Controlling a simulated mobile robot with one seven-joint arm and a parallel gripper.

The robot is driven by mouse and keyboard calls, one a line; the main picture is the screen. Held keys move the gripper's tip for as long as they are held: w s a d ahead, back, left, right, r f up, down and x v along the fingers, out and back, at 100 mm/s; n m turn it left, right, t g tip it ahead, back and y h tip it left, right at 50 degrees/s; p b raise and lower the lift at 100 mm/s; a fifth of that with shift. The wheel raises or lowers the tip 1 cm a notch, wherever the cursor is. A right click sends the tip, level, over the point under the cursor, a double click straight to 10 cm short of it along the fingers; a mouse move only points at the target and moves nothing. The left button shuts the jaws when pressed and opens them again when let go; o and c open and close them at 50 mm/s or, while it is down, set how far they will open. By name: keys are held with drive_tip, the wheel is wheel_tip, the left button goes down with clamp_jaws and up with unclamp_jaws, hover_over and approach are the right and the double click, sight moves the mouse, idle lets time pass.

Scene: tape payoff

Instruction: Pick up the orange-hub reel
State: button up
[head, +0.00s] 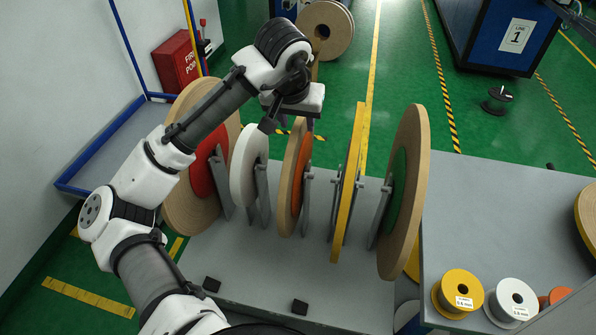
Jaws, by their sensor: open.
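The orange-hub reel (287,185) is a narrow tan reel standing upright near the middle of the row on the grey table; its orange hub faces right. My gripper (290,126) is open over the top of this reel. One dark finger shows on the left, above the white reel's right edge, and the other on the right near the orange-hub reel's top. I cannot tell whether the fingers straddle its rim or touch it.
A red-hub tan reel (188,205) and a white reel (246,172) stand left; a yellow reel (349,185) and green-hub reel (413,210) stand right. Grey uprights (262,195) sit between them.

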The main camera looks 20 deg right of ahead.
sight(298, 124)
drive_tip(key=shift+w+p+x, duration=0.15)
drive_tip(key=shift+p+x, duration=0.25)
drive_tip(key=shift+x, duration=1)
drive_tip(key=shift+w+p+x, duration=0.2)
drive_tip(key=shift+p+x, duration=0.2)
drive_tip(key=shift+x, duration=1)
drive_tip(key=shift+d+r, duration=0.1)
drive_tip(key=shift+r, duration=0.05)
clamp_jaws()
drive_tip(key=shift+r, duration=0.1)
